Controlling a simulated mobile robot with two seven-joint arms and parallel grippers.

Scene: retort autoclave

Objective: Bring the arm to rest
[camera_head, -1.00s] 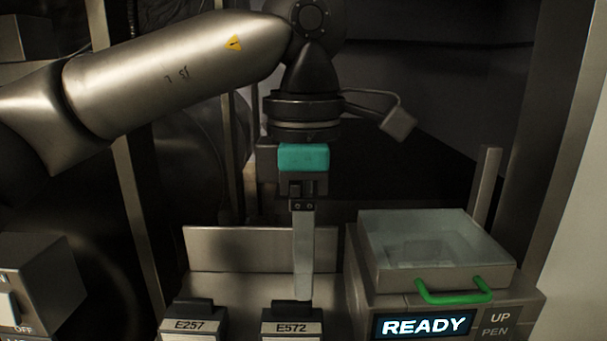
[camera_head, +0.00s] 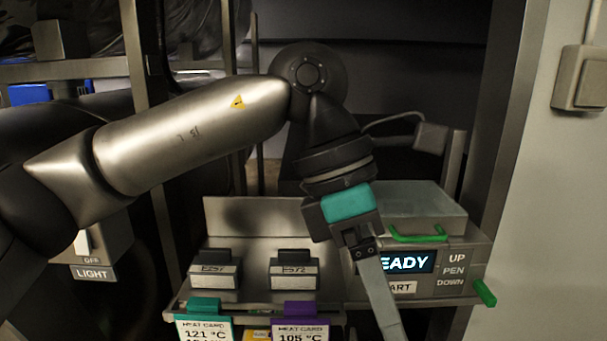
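My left arm comes in from the left, and its wrist with the teal block points down and tilts to the right. Its gripper (camera_head: 388,318) shows as one long pale finger, in front of the right-hand unit with the lit display. A second finger cannot be made out, and the tip is at the lower picture edge. No object shows at the visible part of the finger. My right gripper is not in view.
The unit (camera_head: 450,262) has a clear lid (camera_head: 415,207) and a green handle (camera_head: 418,238). Blocks labelled E257 (camera_head: 214,271) and E572 (camera_head: 294,270) stand left of it. A teal heat card (camera_head: 204,325) and a purple one (camera_head: 300,326) are below. A light switch box (camera_head: 95,250) is left.

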